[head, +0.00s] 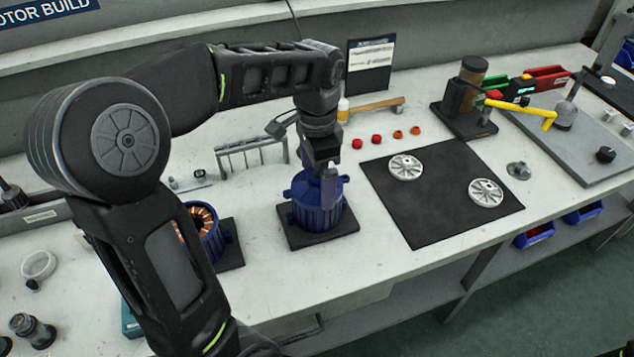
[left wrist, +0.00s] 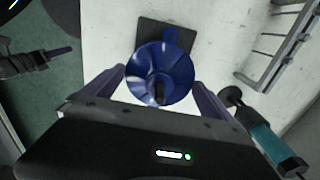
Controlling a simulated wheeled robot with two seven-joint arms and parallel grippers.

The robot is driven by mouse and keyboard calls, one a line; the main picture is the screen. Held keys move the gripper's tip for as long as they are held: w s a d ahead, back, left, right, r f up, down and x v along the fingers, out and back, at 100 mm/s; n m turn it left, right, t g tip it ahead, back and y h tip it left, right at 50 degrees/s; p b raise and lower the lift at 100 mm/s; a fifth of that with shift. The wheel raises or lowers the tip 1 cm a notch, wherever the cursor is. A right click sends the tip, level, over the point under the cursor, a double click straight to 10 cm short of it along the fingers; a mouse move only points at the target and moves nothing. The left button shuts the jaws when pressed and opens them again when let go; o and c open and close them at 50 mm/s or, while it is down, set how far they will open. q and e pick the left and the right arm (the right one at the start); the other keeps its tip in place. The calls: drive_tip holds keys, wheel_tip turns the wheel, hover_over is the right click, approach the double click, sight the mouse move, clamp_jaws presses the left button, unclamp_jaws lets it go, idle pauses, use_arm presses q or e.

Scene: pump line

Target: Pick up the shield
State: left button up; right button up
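Two silver spoked discs, which look like the end shields, lie flat on a black mat (head: 440,212): the left shield (head: 405,167) and the right shield (head: 486,193). My left gripper (head: 329,180) is left of the mat, pointing down over a blue motor housing (head: 304,212) on a dark square base. In the left wrist view, the left gripper's fingers (left wrist: 160,92) are apart, either side of the blue housing (left wrist: 178,68), with a dark shaft at its middle. I see no shield between them. What looks like my right gripper (left wrist: 50,57) shows at the left wrist view's upper left; its opening is unclear.
A second blue housing with copper windings (head: 203,225) stands left, partly behind my arm. A grey rack (head: 252,157) and a wooden-handled mallet (head: 375,106) are behind. Small red and orange parts lie behind the mat. A press with a yellow lever (head: 525,112) stands at right.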

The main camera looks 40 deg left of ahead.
use_arm(q)
drive_tip(key=c, duration=0.5)
drive_tip(key=shift+r, duration=0.55)
wheel_tip(320, 180, up, 6)
drive_tip(key=shift+r, duration=0.2)
drive_tip(key=shift+r+p, duration=0.85)
drive_tip(key=shift+p, duration=0.05)
drive_tip(key=shift+r+p, duration=0.5)
drive_tip(key=shift+p, duration=0.05)
drive_tip(key=shift+f, duration=0.1)
